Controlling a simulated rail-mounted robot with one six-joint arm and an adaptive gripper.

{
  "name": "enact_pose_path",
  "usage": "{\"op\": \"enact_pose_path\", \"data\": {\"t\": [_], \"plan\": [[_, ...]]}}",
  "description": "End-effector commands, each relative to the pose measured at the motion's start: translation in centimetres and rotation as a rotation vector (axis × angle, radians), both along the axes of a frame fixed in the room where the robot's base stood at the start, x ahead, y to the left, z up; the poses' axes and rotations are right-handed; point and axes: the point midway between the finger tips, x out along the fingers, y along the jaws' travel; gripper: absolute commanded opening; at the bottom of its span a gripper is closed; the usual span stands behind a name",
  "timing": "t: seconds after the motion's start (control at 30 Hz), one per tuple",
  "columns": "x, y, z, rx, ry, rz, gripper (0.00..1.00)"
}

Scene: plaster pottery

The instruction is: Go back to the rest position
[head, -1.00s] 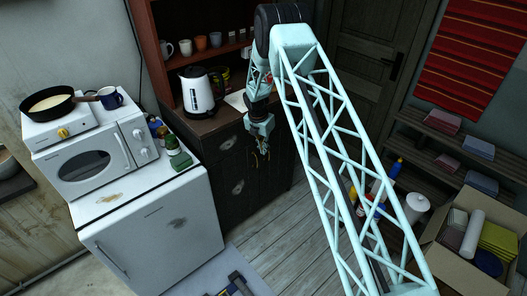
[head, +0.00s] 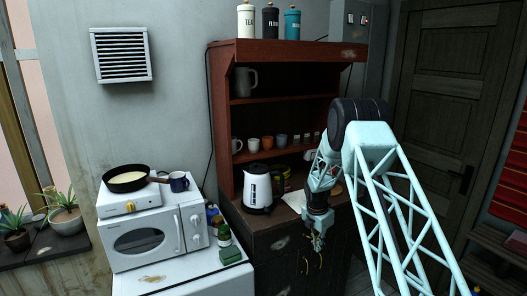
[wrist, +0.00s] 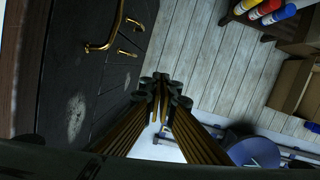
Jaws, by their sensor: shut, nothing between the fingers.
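My gripper (head: 314,240) hangs from the pale blue lattice arm in the head view, in front of the dark cabinet (head: 272,250) and right of the white kettle (head: 258,188). Its fingers point down and hold nothing. In the wrist view the fingers (wrist: 162,88) come together at their tips, shut and empty. Beyond them lie the plank floor and the dark cabinet front with a brass handle (wrist: 104,36).
A white microwave (head: 150,238) stands left, with a hotplate and black pan (head: 128,178) on top. A red-brown shelf (head: 290,105) with mugs stands behind. A cardboard box (wrist: 292,86) shows in the wrist view. The air around my gripper looks clear.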

Motion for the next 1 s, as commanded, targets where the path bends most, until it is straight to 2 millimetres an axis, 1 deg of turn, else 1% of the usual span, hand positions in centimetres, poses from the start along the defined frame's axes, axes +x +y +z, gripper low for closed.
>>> {"op": "enact_pose_path", "data": {"t": [0.03,0.1,0.4,0.67,1.0], "plan": [[-0.2,0.0,1.2,0.004,-0.007,-0.020,0.00],[-0.5,0.0,2.6,0.008,-0.013,-0.051,0.00],[-2.5,0.2,8.6,0.033,-0.043,-0.186,0.00],[-4.6,0.3,13.5,0.055,-0.067,-0.302,0.00],[-7.9,0.5,19.5,0.088,-0.098,-0.453,0.00]]}}
